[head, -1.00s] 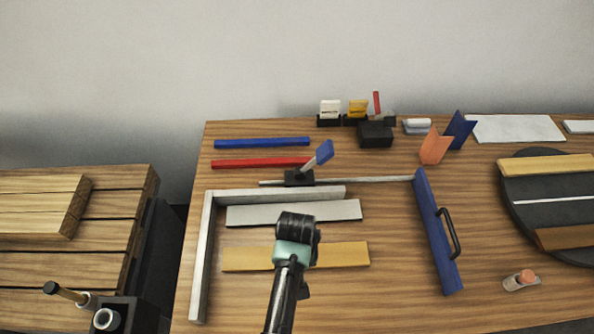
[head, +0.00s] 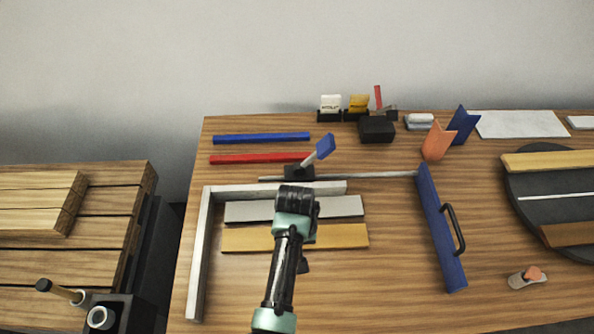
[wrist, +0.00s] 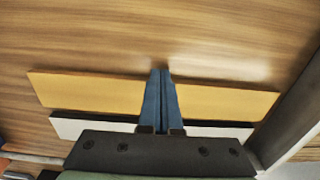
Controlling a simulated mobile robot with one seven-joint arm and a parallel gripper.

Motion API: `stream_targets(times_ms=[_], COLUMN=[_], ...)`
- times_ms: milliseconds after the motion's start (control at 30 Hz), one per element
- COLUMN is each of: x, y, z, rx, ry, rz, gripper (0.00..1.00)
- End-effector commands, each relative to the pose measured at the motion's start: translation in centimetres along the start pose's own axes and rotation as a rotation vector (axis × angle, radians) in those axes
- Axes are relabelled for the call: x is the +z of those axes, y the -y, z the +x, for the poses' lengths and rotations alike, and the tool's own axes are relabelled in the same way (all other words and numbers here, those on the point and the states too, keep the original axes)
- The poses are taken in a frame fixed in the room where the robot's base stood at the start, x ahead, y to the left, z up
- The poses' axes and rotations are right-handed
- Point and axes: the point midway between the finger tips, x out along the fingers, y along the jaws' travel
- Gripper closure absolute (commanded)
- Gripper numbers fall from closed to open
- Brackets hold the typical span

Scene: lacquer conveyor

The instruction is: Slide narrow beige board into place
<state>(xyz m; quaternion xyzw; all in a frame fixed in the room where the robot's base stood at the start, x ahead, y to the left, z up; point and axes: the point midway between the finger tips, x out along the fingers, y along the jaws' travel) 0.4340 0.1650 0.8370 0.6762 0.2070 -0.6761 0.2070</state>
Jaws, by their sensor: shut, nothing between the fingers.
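The narrow beige board (head: 345,237) lies flat on the table inside the metal corner frame (head: 197,270), alongside a light grey board (head: 340,207). Only a thin dark line shows between the two boards, and a gap separates the beige board's left end from the frame's left leg. In the wrist view my gripper (wrist: 161,74) is shut and empty. Its blue fingers cross the beige board (wrist: 225,103), with tips around its near long edge; I cannot tell whether they touch it. In the head view my arm hides the fingers and part of both boards.
A blue bar with a black handle (head: 440,235) stands to the right. Red (head: 255,159) and blue (head: 260,138) strips lie behind the frame. A dark round disc (head: 535,193) bears boards at far right. The table front of the beige board is mostly clear.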

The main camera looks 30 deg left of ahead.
Motion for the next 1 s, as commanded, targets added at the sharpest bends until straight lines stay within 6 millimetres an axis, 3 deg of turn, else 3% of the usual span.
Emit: stream_targets(times_ms=[433,1000], x=[-1.9,0.3], y=[0.0,0.0], z=[0.1,-0.1], rx=[0.0,-0.001], ry=[-0.001,0.0], rz=[0.0,0.0], gripper=[1.0,1.0])
